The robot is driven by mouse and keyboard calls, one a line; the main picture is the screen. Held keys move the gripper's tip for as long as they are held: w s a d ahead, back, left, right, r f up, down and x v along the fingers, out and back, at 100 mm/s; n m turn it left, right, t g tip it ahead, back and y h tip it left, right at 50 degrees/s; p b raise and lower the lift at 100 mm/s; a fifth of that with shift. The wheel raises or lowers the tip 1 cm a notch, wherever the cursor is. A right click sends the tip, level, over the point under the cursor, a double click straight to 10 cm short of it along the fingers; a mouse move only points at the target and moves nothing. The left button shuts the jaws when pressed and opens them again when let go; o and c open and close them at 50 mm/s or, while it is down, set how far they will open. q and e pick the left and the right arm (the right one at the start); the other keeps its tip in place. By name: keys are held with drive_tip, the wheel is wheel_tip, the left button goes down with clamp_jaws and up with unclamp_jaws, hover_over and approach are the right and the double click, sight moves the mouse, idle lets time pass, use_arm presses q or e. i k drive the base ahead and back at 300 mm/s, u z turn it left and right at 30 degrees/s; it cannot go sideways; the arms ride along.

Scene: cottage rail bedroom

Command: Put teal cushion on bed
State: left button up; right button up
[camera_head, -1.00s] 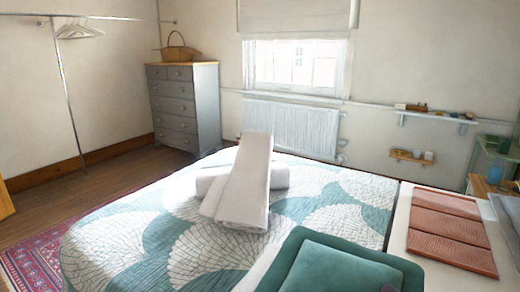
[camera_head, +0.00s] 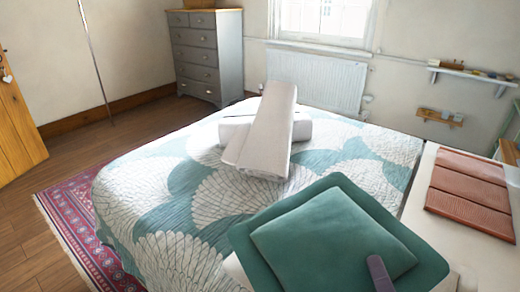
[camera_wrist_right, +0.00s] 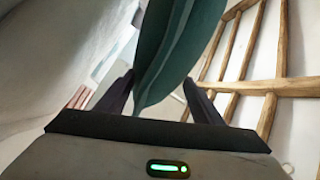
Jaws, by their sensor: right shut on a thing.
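The teal cushion (camera_head: 325,236), square with a darker flat border, is at the lower right of the head view. My right gripper (camera_wrist_right: 158,98) is shut on its edge; the wrist view shows the cushion (camera_wrist_right: 178,50) rising between the two fingers. In the head view one dark finger (camera_head: 379,272) lies over the cushion's near side. The bed (camera_head: 160,195), with a teal and white fan-patterned cover, is behind and left of the cushion. The cushion overlaps the bed's near right part in the picture; I cannot tell whether they touch. My left gripper is not in view.
A pale bundle (camera_head: 262,135) of rolled or folded bedding lies on the far middle of the bed. A white surface (camera_head: 480,255) with terracotta panels (camera_head: 470,190) stands at the right. The bed's left and near areas are clear. Wooden bars (camera_wrist_right: 270,85) show in the wrist view.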

sight(167, 197)
drive_tip(key=u, duration=1.8)
drive_tip(key=i, duration=4.4)
drive_tip(key=z, duration=3.8)
